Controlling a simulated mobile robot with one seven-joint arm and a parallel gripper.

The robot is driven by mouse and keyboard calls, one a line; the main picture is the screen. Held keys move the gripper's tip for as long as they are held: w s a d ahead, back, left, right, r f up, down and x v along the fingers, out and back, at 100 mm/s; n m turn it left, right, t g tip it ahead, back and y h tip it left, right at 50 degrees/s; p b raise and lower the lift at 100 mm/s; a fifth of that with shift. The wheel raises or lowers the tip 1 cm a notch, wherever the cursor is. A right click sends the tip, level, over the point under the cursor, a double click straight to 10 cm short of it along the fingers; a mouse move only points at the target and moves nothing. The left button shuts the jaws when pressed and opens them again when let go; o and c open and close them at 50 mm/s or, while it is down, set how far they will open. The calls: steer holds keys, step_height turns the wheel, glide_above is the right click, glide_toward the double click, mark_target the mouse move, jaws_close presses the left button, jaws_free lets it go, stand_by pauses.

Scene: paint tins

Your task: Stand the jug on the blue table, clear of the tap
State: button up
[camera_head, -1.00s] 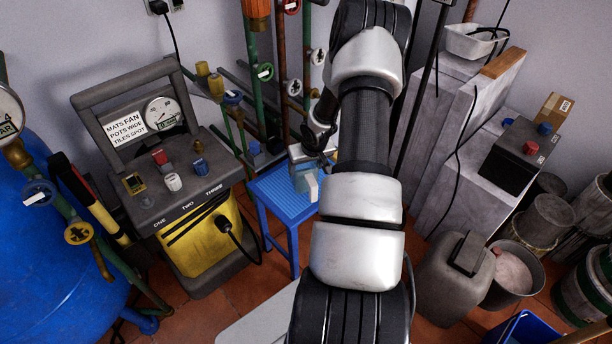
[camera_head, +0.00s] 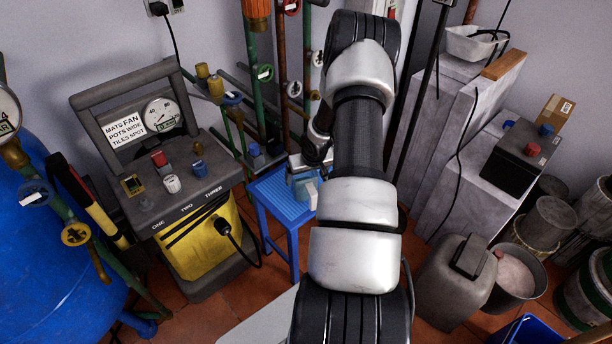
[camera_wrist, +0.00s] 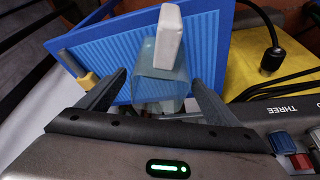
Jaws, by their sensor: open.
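The jug (camera_head: 303,187) is a see-through bluish-grey vessel with a pale handle, at the blue table's (camera_head: 273,200) far right part. It appears upright, but its base is hidden. In the wrist view the jug's clear body (camera_wrist: 160,88) and white handle (camera_wrist: 168,38) show against the ribbed blue table (camera_wrist: 205,50). My gripper (camera_wrist: 158,98) is open, with one finger on each side of the jug's body; contact cannot be told. In the head view my gripper (camera_head: 308,160) is partly hidden by my arm. A grey rod with a yellow collar (camera_wrist: 88,82) lies left of the jug; I cannot tell whether it is the tap.
A yellow and grey machine (camera_head: 200,235) stands left of the table. Green and brown pipes with valves (camera_head: 262,75) rise behind it. A grey canister (camera_head: 455,280) and a bucket (camera_head: 515,275) stand on the right. The table's front left part is clear.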

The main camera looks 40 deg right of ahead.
steer(key=p+v, duration=0.3)
steer(key=v, duration=0.9)
steer(key=shift+r, duration=0.2)
